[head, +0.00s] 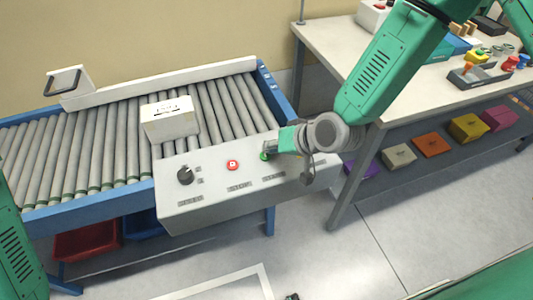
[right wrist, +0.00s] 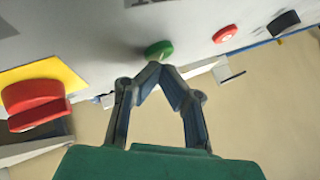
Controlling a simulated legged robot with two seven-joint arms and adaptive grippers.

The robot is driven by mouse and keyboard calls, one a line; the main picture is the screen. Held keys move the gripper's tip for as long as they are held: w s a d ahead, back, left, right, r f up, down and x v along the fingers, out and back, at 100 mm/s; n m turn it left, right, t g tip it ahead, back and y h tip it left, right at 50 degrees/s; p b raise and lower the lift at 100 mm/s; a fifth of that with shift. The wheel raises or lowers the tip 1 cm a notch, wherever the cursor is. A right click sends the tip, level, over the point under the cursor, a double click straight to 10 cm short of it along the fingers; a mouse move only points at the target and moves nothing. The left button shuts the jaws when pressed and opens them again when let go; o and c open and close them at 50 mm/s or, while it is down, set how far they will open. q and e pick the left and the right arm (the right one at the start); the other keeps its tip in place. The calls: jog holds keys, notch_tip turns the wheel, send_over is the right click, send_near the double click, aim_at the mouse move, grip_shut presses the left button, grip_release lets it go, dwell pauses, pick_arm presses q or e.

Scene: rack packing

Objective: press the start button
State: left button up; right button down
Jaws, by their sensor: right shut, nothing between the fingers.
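The control panel (head: 222,200) is a pale box at the front of the roller conveyor, with small labels too small to read. A green button (head: 264,156) sits on its right part, partly hidden by my right gripper (head: 268,150). In the right wrist view, the green button (right wrist: 158,49) lies right at the tips of my right gripper (right wrist: 156,67). The fingers are shut with nothing between them. I cannot tell whether the tips touch the button. My left gripper is out of view; only part of my left arm shows at the left edge.
The panel also has a red button (head: 232,165) and a black knob (head: 185,175). A large red button (right wrist: 35,100) on yellow shows in the wrist view. A white box (head: 170,120) sits on the conveyor rollers (head: 100,150). A workbench (head: 330,45) stands at right.

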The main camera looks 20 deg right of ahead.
jog(key=shift+a, duration=0.5)
jog(key=shift+d+f, duration=0.15)
jog(key=shift+d, duration=0.25)
jog(key=shift+d+f, duration=0.2)
jog(key=shift+d, duration=0.25)
jog(key=shift+a+r, duration=0.2)
jog(key=shift+a, duration=0.5)
jog(key=shift+a+r, duration=0.35)
jog(key=shift+r+p, duration=0.35)
jog(key=shift+p, duration=0.15)
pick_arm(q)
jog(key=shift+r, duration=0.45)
pick_arm(e)
jog(key=shift+d, duration=0.1)
